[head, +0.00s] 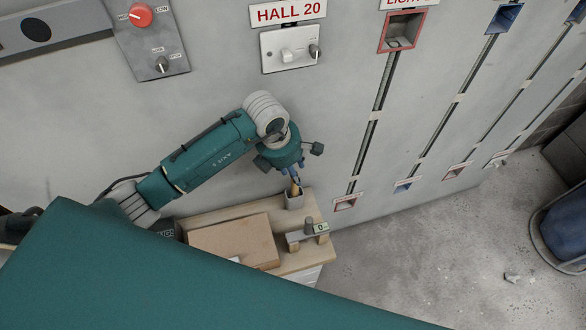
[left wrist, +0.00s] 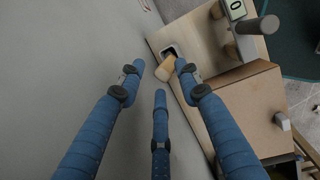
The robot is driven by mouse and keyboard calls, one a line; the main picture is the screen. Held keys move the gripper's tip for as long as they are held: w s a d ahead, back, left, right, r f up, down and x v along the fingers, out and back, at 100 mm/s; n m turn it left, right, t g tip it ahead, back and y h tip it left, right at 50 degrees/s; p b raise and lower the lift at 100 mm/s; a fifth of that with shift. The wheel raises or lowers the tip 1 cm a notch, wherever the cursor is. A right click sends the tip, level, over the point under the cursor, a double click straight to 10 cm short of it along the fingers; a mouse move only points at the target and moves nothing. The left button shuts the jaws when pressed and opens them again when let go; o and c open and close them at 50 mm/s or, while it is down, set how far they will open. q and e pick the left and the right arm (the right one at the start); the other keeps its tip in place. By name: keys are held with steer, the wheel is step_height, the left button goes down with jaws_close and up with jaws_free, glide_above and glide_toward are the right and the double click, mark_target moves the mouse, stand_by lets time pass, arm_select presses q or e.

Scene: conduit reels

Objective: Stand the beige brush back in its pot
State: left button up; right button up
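The beige brush (left wrist: 165,69) stands tilted, its lower part inside the mouth of a small grey pot (left wrist: 170,50). In the head view the brush (head: 296,188) shows just above the pot (head: 294,202), which stands at the back corner of a wooden top. My left gripper (head: 294,178) is right over the brush; in the left wrist view its blue fingers (left wrist: 159,72) are spread around the brush's upper end. A gap shows on the left finger's side; the right fingertip is close to the brush, and I cannot tell if they touch. My right gripper is not in view.
A cardboard box (head: 236,243) and a grey device with a small "0" display (head: 309,232) share the wooden top (head: 204,218) with the pot. The wall behind carries a switch plate (head: 291,47), a control box (head: 152,38) and sloping tracks.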

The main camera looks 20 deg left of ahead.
arm_select(q)
steer(key=v, duration=1.2)
steer(key=shift+b, duration=0.45)
